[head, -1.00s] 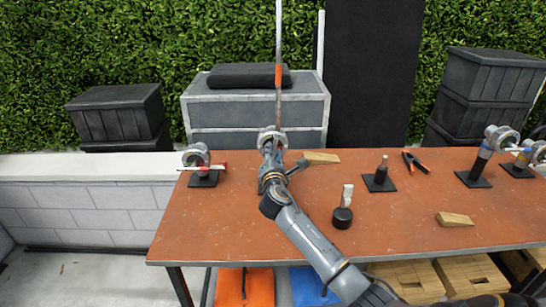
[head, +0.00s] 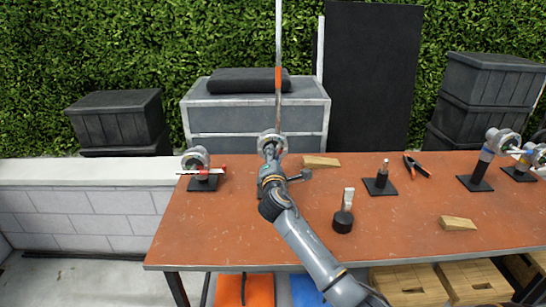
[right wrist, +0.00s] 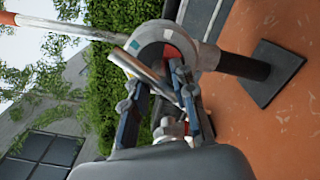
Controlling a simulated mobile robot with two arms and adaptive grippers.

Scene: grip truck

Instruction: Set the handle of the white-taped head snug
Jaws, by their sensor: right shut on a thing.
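The grip head (head: 279,138) is a round grey metal head on a dark post at the back of the table. It also shows in the right wrist view (right wrist: 165,42), with a pale band (right wrist: 209,57) at its neck that looks like the white tape. A long rod (head: 278,105) with an orange band stands up from it. My right gripper (head: 268,148) is at this head. In the right wrist view its fingers (right wrist: 155,80) are shut on the silver handle (right wrist: 148,68), which lies slanted across the head's face. The fingers partly hide the handle. My left gripper is not in view.
A red-marked head (head: 195,158) stands at left and a blue-taped head (head: 495,143) at right. A bare post (head: 382,172), an orange-tipped clamp (head: 416,166), wooden wedges (head: 456,223) and a black-based object (head: 343,218) are on the orange table (head: 200,235). The front left is clear.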

